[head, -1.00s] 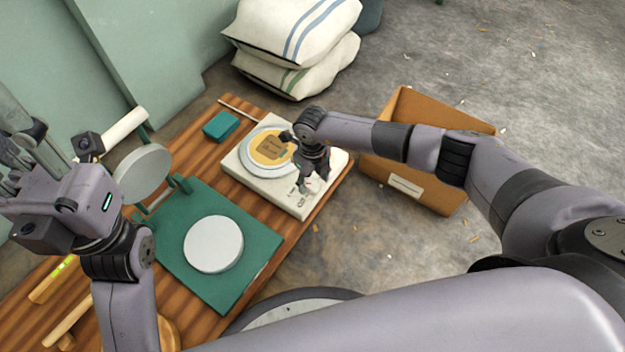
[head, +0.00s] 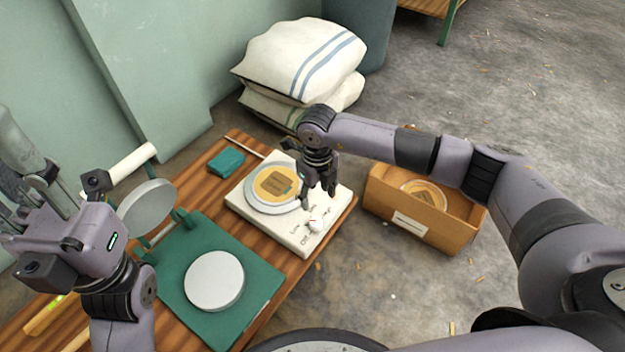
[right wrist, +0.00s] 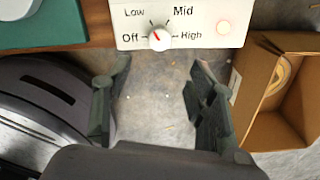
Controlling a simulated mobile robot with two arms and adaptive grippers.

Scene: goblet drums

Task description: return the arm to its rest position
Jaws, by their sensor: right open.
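My right gripper (head: 319,197) is open and empty, above the front right part of a white hot plate (head: 238,199). In the right wrist view its two fingers (right wrist: 152,78) stand apart over bare floor, with the control knob (right wrist: 159,36) just beyond them and clear of them. The knob's red pointer leans up and left, between Off and Low.
A green press (head: 245,315) with round pale plates is on the wooden bench (head: 240,140). A teal block (head: 226,162) lies behind it. A cardboard box (head: 440,232) holding a round item stands on the floor to the right. White sacks (head: 300,60) are stacked behind. Open floor lies right.

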